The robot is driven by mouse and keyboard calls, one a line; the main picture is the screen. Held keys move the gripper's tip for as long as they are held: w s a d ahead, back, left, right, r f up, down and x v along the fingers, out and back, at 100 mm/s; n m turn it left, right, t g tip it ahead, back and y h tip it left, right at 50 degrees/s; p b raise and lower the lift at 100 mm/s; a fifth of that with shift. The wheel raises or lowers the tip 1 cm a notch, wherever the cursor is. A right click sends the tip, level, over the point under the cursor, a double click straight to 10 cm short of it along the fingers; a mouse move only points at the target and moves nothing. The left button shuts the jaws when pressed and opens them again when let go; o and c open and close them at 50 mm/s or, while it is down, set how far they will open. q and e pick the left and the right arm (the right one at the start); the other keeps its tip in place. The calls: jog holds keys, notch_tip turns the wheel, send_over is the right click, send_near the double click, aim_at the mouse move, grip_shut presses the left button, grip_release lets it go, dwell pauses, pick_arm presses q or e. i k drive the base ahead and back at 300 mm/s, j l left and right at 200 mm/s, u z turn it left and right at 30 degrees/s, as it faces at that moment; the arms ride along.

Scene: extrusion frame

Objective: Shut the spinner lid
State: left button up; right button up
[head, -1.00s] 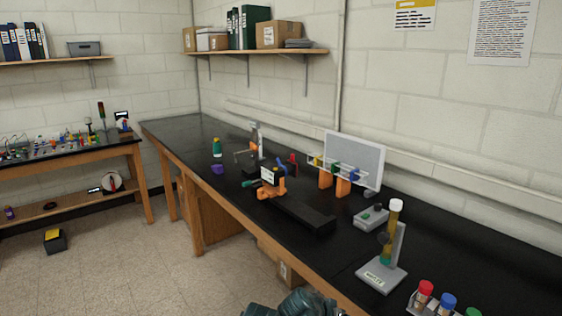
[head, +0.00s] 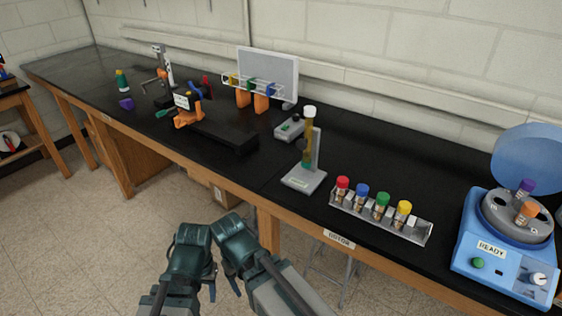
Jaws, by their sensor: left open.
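The spinner (head: 467,247) is a blue machine at the right of the bench, with a sign reading READY, a green button and a white knob on its front. Its round blue lid (head: 543,160) stands raised and tilted back behind the bowl, partly cut off by the picture edge. The open rotor (head: 503,222) holds a purple-capped tube (head: 525,187) and an orange-capped tube (head: 527,211). My left gripper (head: 221,281) is low in front of the bench, left of the spinner and far from it, open and empty. Its fingers show only in small part. I cannot make out my right gripper.
A rack (head: 382,216) with red, blue, green and yellow-capped tubes lies left of the spinner. A stand with a tall tube (head: 304,178) is farther left. Bare black bench (head: 410,160) lies behind the rack. The bench's front wooden edge (head: 300,222) separates my arms from these things.

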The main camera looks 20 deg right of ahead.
aim_at(533, 149)
jog(key=k+z, duration=0.1)
jog(key=z, duration=2.15)
